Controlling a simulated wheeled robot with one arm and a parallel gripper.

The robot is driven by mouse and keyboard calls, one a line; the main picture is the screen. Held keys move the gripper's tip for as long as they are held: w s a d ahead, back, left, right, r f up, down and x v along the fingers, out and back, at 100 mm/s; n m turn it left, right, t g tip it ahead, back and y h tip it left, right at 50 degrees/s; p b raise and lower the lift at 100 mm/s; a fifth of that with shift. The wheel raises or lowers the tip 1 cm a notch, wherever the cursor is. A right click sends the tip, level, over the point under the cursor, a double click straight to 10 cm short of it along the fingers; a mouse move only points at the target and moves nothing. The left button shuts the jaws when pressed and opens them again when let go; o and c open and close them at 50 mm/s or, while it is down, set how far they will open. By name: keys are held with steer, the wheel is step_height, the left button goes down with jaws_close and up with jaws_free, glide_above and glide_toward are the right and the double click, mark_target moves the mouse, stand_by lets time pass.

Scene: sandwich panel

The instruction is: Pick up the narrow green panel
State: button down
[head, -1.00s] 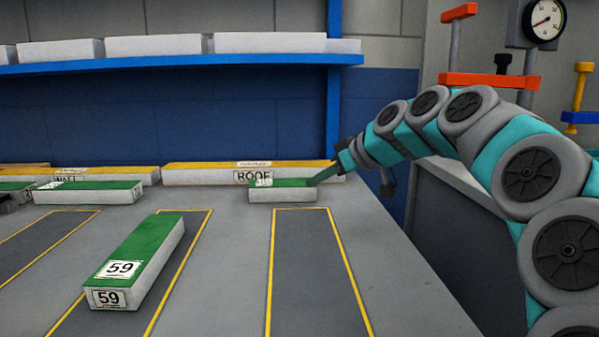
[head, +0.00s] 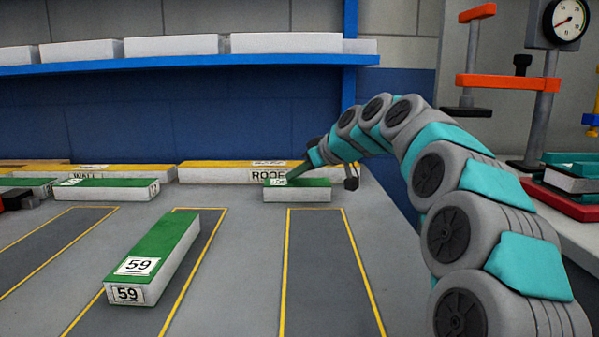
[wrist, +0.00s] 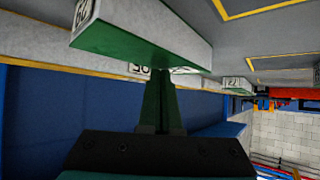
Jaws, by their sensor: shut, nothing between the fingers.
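A short green-topped panel (head: 312,194) with white sides lies at the back of the table, in front of the panel marked ROOF. It also shows large in the wrist view (wrist: 185,45), with a label at one end. My gripper (head: 291,180) is at its green top, reaching in from the right. In the wrist view my fingers (wrist: 161,82) are together and empty, their tips at or very near the green face; contact is unclear. A longer green panel marked 59 (head: 165,250) lies in front, and another green panel (head: 105,187) lies at back left.
A yellow-topped panel marked ROOF (head: 220,173) lies behind. A blue shelf (head: 180,58) with white blocks runs above. Yellow-outlined dark strips mark the table; the right one (head: 325,270) is bare.

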steer(key=shift+f, duration=0.4)
steer(key=shift+s+d+f+b, duration=0.1)
steer(key=shift+s+d+b, duration=0.15)
steer(key=shift+s+b, duration=0.05)
steer(key=s+d+b, duration=0.8)
steer(key=s+d, duration=1.3)
steer(key=shift+f+b, duration=0.1)
steer(key=shift+b, duration=0.25)
